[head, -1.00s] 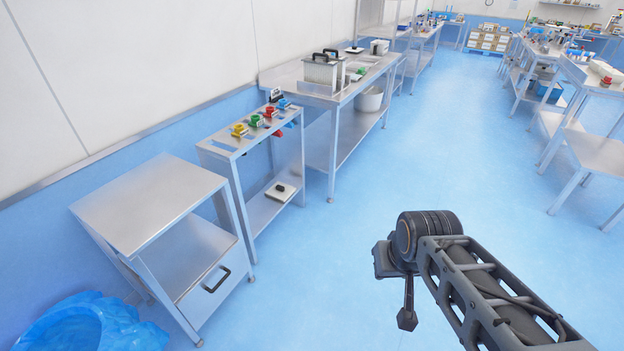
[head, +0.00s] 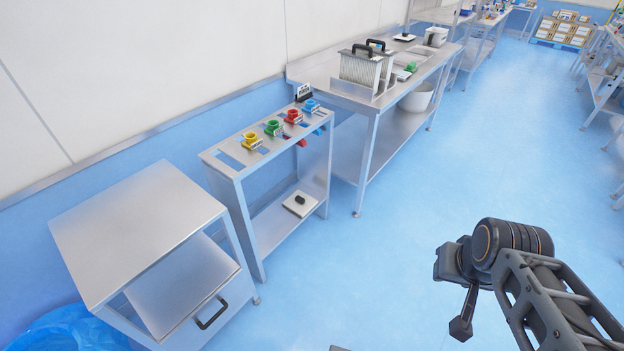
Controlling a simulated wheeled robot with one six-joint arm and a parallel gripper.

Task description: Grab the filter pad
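A flat white square pad with a black knob (head: 300,203), which looks like the filter pad, lies on the lower shelf of the slotted metal stand (head: 225,160). A similar white pad with a black knob (head: 404,38) lies on the long steel table farther back. I cannot tell from this view which one the task means. My gripper (head: 462,325) seems to be the dark end hanging below my arm at the right, over open floor and far from both pads. Its fingers cannot be made out, and nothing is seen in it.
Yellow, green, red and blue fittings (head: 272,128) sit on the stand's top. Pleated filter panels with black handles (head: 360,68) stand on the long steel table (head: 342,92). A steel cabinet (head: 130,225) and a blue bag (head: 65,330) are at left. The blue floor (head: 400,230) is clear.

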